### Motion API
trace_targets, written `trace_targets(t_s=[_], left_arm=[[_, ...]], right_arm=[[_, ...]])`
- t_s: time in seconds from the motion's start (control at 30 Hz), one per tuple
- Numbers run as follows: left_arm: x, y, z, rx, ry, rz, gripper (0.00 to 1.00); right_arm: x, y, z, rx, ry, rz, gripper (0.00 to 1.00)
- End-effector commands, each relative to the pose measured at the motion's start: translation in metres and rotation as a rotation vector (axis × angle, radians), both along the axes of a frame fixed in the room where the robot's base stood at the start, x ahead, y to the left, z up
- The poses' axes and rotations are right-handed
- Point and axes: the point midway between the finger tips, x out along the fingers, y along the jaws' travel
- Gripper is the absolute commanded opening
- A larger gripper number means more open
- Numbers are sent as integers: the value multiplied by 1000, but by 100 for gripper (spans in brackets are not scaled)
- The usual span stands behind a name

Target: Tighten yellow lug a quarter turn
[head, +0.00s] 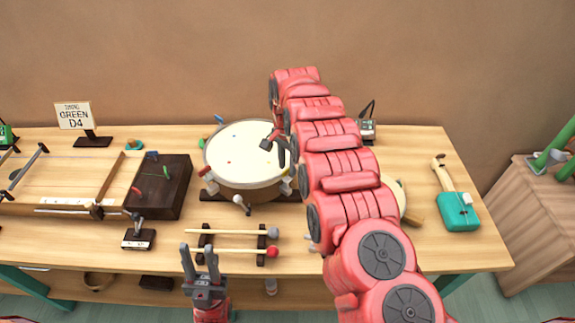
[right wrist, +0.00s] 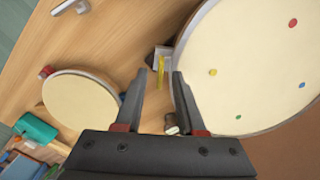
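The cream-headed drum (head: 240,152) stands mid-table with coloured dots on its head; it fills the right of the right wrist view (right wrist: 250,60). The yellow lug (right wrist: 161,72) is a thin upright yellow piece by a grey bracket at the drum's rim. In the head view my right arm or gripper seems to hide it. My right gripper (head: 273,148) is over the drum's right part; in the wrist view its open fingers (right wrist: 158,84) point at the lug, which shows between the tips. Contact cannot be told. My left gripper (head: 197,252) is open and empty at the table's front edge.
A mallet rack (head: 261,243) lies in front of the drum. A dark box (head: 170,190) and a stringed frame (head: 60,190) stand left. A smaller drum (right wrist: 80,105) is partly behind my right arm in the head view. A teal object (head: 459,212) lies at right.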

Motion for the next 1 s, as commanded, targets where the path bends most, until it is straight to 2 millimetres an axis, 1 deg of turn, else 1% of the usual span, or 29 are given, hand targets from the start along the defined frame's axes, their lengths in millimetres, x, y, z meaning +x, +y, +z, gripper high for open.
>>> trace_targets(t_s=[0.07, 0.27, 0.4, 0.43, 0.53, 0.6, 0.7, 0.83, 1.0], left_arm=[[0, 0, -5, 0, 0, 0, 38], [0, 0, -19, 0, 0, 0, 38], [0, 0, -23, 0, 0, 0, 38], [0, 0, -14, 0, 0, 0, 38], [0, 0, -5, 0, 0, 0, 38], [0, 0, 15, 0, 0, 0, 38], [0, 0, 31, 0, 0, 0, 38], [0, 0, 43, 0, 0, 0, 38], [0, 0, 48, 0, 0, 0, 38]], right_arm=[[1, 0, 9, 2, -3, 0, 38], [2, 1, 55, 3, -8, 0, 38], [1, 0, 82, 1, -6, 0, 38], [3, -3, 95, 0, -8, -5, 38], [2, -3, 116, -1, -4, -3, 38], [0, -1, 137, 0, -1, 0, 38], [0, -1, 152, 0, -1, -1, 38], [0, 0, 164, 1, -1, -1, 38], [0, 0, 170, 0, -1, 0, 38]])
